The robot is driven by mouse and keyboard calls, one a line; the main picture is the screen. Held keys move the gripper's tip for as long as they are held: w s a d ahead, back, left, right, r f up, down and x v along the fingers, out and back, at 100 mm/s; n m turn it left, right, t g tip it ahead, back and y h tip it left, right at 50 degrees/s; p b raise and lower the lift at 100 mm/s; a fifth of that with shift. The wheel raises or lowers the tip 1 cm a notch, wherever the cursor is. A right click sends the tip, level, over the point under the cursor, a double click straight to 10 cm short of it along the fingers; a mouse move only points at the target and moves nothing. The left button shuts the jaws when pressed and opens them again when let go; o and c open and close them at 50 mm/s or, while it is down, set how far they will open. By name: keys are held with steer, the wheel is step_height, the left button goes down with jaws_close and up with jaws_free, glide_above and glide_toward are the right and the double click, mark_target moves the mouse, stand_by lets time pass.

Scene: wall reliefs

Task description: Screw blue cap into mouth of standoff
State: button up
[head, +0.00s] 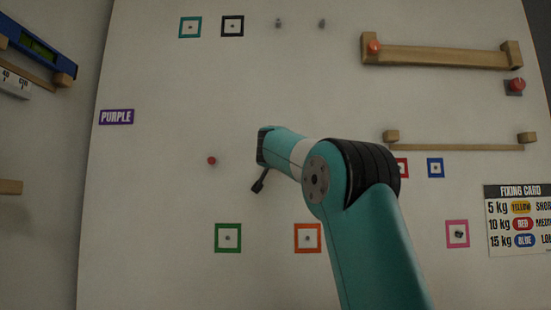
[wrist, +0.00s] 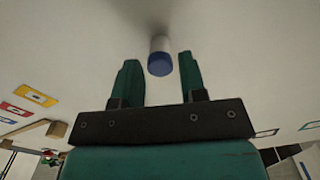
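A blue cap (wrist: 160,65) sits at the near end of a pale, round standoff (wrist: 160,43) that stands out from the white wall in the wrist view. The cap covers the standoff's mouth, and I cannot tell how deep it sits. My gripper (wrist: 159,60) is open, with one green finger on each side of the cap. Gaps show between both fingers and the cap. In the head view my arm's end is in front of the wall's middle, and neither the blue cap nor its standoff can be made out there.
A small red knob (head: 211,160) is on the wall left of my arm. A wooden shelf (head: 440,57) and a thinner rail (head: 460,147) stick out at right. Green (head: 228,238) and orange (head: 308,238) frames are below. A fixing card (head: 518,220) hangs at lower right.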

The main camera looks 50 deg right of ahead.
steer(key=n+p, duration=0.2)
steer(key=n, duration=0.6)
steer(key=c, duration=0.6)
steer(key=shift+f+m+b, duration=0.15)
steer(key=shift+m+b, duration=0.15)
steer(key=shift+m, duration=0.3)
steer(key=o, duration=0.9)
